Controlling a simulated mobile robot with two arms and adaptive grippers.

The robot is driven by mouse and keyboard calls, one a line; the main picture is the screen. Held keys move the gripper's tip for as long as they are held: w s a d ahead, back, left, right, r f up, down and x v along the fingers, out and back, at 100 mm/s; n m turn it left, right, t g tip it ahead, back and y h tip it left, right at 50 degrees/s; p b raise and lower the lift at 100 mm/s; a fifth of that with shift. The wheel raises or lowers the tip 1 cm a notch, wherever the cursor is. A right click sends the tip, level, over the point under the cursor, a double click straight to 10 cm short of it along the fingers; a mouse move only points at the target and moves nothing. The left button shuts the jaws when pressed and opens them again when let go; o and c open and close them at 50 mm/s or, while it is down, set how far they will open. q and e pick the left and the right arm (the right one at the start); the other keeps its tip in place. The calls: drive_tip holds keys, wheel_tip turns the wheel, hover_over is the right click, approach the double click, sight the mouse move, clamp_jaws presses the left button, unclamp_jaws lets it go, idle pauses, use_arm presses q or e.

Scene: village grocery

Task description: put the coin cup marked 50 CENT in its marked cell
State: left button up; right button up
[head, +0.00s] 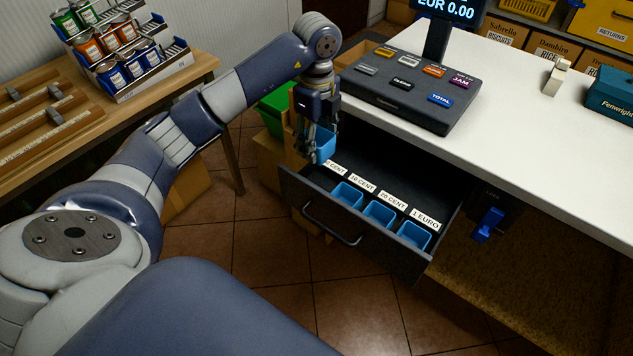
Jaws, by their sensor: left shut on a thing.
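My left gripper (313,152) points down over the left end of the open cash drawer (362,232). It is shut on a blue coin cup (325,139), which it holds above the drawer; no marking on the cup can be read. Below it is the leftmost cell's label (336,168), which ends in CENT; its number is partly hidden. No cup shows in front of that label. Three blue cups stand in front of the other labels: one (347,194) by 10 CENT, one (379,214) by 20 CENT, one (413,235) by 1 EURO. My right gripper is not in view.
The white counter (520,110) lies above the drawer and carries a key panel (410,90) and a display (447,10). A blue key-like piece (488,224) sticks out right of the drawer. A green crate (276,105) and cardboard boxes stand behind my gripper.

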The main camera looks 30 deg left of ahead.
use_arm(q)
wheel_tip(320, 180, down, 14)
drive_tip(key=shift+r+p, duration=0.25)
drive_tip(key=shift+p, duration=0.1)
drive_tip(key=shift+f, duration=0.2)
drive_tip(key=o, duration=0.7)
drive_tip(key=shift+r, duration=0.3)
wheel_tip(320, 180, up, 12)
drive_tip(key=shift+f+b, duration=0.1)
drive_tip(key=shift+b, duration=0.35)
drive_tip(key=shift+f, duration=0.1)
